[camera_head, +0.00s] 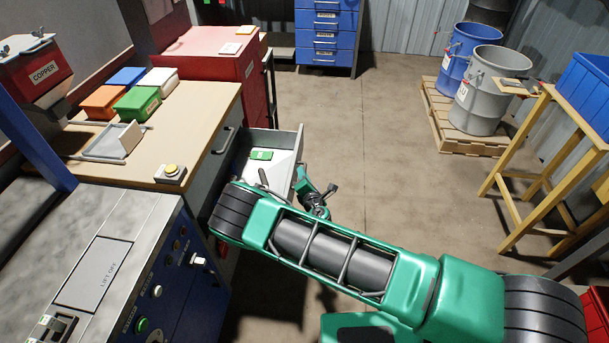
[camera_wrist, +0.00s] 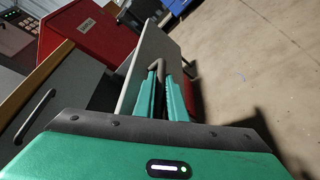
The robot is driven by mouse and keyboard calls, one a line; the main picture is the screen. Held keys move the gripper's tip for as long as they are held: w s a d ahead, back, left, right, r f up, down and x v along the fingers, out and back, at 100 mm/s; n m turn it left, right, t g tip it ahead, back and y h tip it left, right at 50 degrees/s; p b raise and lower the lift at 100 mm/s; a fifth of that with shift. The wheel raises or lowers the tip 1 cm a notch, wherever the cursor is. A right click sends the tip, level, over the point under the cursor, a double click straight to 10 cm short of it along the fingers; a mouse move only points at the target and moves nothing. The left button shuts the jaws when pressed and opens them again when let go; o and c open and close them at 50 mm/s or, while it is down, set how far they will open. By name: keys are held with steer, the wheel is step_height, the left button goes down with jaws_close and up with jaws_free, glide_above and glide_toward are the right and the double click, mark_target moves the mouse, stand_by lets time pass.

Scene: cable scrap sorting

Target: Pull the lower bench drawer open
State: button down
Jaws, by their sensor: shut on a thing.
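The wooden-topped bench (camera_head: 190,112) stands at left with a grey front. One bench drawer (camera_head: 285,140) stands well out from it, with a pale inside. A green object (camera_head: 262,155) and a dark tool-like piece lie in it. Another drawer front with a dark bar handle (camera_head: 226,140) is flush with the bench; its handle also shows in the wrist view (camera_wrist: 36,116). In the wrist view my gripper (camera_wrist: 163,80) is shut on the dark handle (camera_wrist: 157,66) at the open drawer's front panel (camera_wrist: 143,70).
A control console (camera_head: 110,270) stands at near left. A yellow-framed stand (camera_head: 545,100) and drums on a pallet (camera_head: 450,130) are at right. A red cabinet (camera_head: 235,70) stands behind the bench. The floor (camera_head: 370,110) beyond the drawer is clear.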

steer(key=shift+d+f, duration=0.1)
steer(key=c, duration=2.1)
jaws_free()
steer(key=v, duration=1)
steer(key=shift+s, duration=0.3)
